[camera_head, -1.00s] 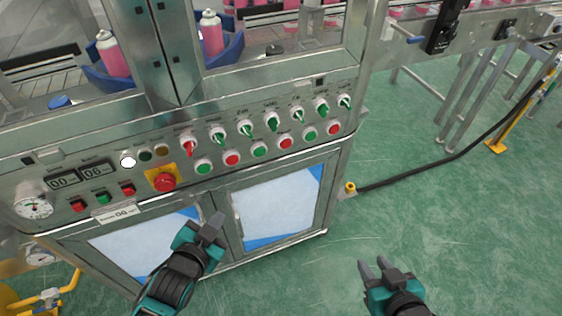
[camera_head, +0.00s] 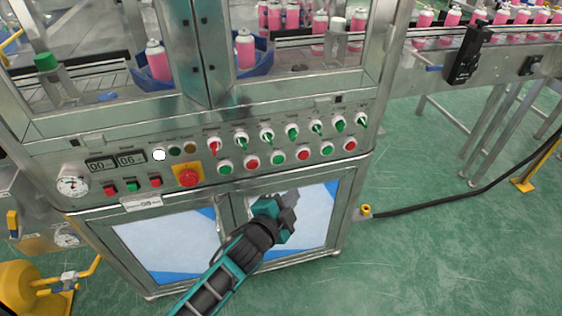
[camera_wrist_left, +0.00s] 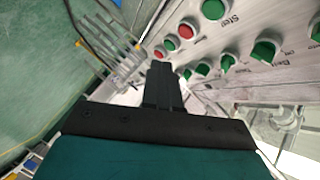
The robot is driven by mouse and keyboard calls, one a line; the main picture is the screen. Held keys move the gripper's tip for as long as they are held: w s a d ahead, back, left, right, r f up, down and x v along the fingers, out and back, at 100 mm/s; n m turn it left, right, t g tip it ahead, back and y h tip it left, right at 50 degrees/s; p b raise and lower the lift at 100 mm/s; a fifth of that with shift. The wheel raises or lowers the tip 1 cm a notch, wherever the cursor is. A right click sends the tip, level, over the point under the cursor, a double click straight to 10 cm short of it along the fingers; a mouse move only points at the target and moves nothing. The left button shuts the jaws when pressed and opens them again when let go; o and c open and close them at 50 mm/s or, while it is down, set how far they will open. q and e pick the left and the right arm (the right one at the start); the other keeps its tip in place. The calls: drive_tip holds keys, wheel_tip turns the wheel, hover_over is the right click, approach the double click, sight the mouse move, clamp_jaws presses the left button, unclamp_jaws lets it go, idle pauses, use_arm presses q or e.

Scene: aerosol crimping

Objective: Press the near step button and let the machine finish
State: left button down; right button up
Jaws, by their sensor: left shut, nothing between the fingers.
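The machine's control panel (camera_head: 120,185) carries a lower row of alternating green and red round buttons below a row of selector switches. In the left wrist view a large green button (camera_wrist_left: 212,10) has the word "Step" beside it. The panel labels are too small to read in the head view, where a green button (camera_head: 278,157) sits mid-row. My left gripper (camera_head: 289,202) is shut and empty, in front of the cabinet doors and below the button row. It also shows in the wrist view (camera_wrist_left: 160,72), apart from the "Step" button. My right gripper is out of view.
A red emergency knob (camera_head: 188,178) on a yellow plate sits left of the button row. Pink cans (camera_head: 245,50) stand behind the machine's frame posts. A conveyor (camera_head: 510,52) with several cans runs off right. Green floor is free at lower right.

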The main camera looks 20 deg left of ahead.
sight(278, 160)
use_arm(q)
drive_tip(key=w+a+b, duration=0.1)
drive_tip(key=w+a, duration=0.4)
drive_tip(key=w, duration=0.2)
drive_tip(key=shift+w, duration=0.15)
drive_tip(key=shift+w, duration=0.1)
idle(2.1)
drive_tip(key=shift+w+a, duration=0.2)
